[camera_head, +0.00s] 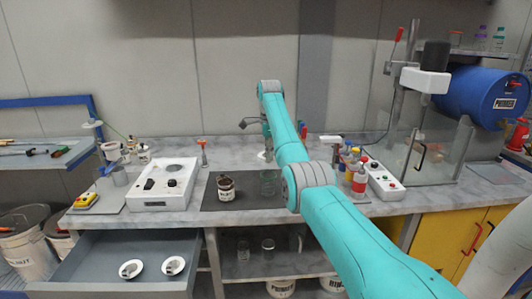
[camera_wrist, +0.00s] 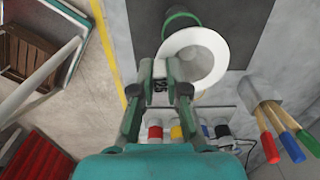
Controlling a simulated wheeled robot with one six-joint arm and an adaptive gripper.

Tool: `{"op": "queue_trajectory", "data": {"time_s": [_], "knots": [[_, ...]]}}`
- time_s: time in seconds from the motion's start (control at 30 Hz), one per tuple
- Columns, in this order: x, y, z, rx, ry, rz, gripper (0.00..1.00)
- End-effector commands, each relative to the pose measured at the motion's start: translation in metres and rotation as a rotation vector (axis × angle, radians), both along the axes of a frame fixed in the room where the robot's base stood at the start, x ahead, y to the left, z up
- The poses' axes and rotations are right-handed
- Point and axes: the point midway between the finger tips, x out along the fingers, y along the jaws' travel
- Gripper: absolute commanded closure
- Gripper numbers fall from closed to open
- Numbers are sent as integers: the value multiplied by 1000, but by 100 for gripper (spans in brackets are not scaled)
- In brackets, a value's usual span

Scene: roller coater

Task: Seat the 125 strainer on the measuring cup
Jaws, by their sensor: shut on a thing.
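The strainer is a round white funnel with a wide rim, held beyond the fingertips. The measuring cup (camera_wrist: 182,16) shows a green rim just past the strainer, which covers part of it. My arm hides most of the gripper there. The height gap between strainer and cup cannot be told.
A white instrument (camera_head: 164,185) is farther left. Coloured bottles (camera_head: 359,178) stand right of my arm. An open drawer (camera_head: 135,262) at the front left holds two more white strainers (camera_head: 173,265).

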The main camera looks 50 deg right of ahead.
Motion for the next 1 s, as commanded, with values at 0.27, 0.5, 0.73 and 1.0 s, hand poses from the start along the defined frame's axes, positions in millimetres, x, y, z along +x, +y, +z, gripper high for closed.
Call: {"op": "queue_trajectory", "data": {"time_s": [0.27,0.5,0.73,1.0], "knots": [[0,1,0,-10,-8,1,100],[0,1,-14,-11,-8,1,100],[0,1,-33,-10,-8,1,100],[0,1,-47,-12,-9,1,100]]}}
